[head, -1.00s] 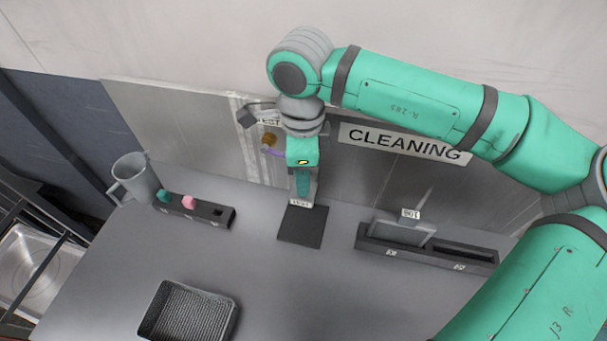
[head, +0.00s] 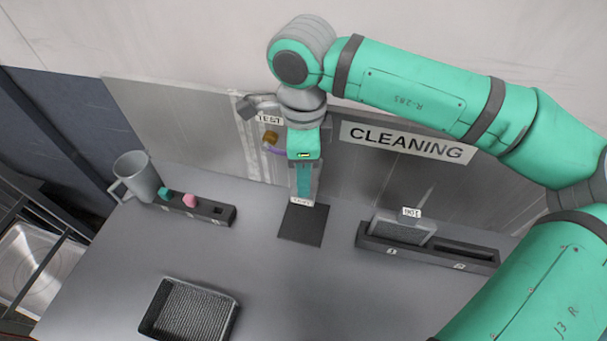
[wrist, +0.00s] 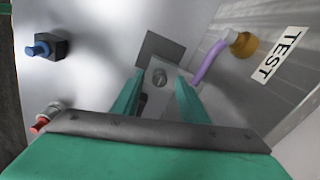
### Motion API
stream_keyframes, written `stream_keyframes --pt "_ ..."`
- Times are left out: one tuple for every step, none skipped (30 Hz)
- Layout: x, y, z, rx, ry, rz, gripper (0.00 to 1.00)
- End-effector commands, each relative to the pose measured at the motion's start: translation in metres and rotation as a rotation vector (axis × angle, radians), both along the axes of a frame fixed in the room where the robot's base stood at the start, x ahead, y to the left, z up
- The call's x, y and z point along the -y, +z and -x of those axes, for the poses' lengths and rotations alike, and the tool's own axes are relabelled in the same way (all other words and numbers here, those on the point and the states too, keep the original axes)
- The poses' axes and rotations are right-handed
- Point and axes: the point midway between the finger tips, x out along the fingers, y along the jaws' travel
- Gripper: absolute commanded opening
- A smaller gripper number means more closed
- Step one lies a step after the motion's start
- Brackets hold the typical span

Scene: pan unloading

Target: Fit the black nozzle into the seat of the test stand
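The test stand's dark base plate (head: 302,225) lies on the counter near the back wall, and my gripper (head: 303,196) is above it, pointing down. In the wrist view the stand's grey bracket (wrist: 172,72) with a round fitting (wrist: 159,77) shows between the two teal fingers of my gripper (wrist: 161,80). The fingers are apart, with a clear gap between them. A small dark form (wrist: 143,101) shows beside the left finger; I cannot tell whether it is the black nozzle. In the head view my gripper hides the seat.
A dark rack (head: 203,208) holds a teal nozzle and a pink nozzle, with one empty hole at its right. A grey jug (head: 137,178), a mesh tray (head: 190,310) and a slotted holder (head: 428,255) stand around. A purple tube (wrist: 209,62) runs close to the fingers.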

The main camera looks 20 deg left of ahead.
Motion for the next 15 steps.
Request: stream_keyframes --pt "0.0 0.009 -0.001 0.003 -0.001 0.001 0.4" --pt "0.0 0.015 -0.001 0.004 -0.001 0.001 0.4" --pt "0.0 0.022 -0.001 0.003 -0.002 0.0 0.4" --pt "0.0 0.028 -0.001 0.004 -0.002 0.001 0.4" --pt "0.0 0.034 -0.001 0.003 -0.003 0.001 0.4" --pt "0.0 0.042 0.0 0.004 -0.002 0.001 0.4" --pt "0.0 0.048 -0.001 0.003 -0.002 0.0 0.4" --pt "0.0 0.053 -0.001 0.003 -0.003 0.0 0.4" --pt "0.0 0.06 -0.001 0.003 -0.003 0.0 0.4" --pt "0.0 0.065 0.0 0.003 -0.002 0.001 0.4" --pt "0.0 0.069 0.0 0.002 -0.001 0.001 0.4" --pt "0.0 0.074 0.0 0.002 -0.001 0.0 0.4" --pt "0.0 0.078 0.0 0.002 -0.001 0.0 0.4" --pt "0.0 0.081 0.0 0.003 -0.002 0.0 0.4" --pt "0.0 0.085 0.0 0.002 -0.002 0.0 0.4"
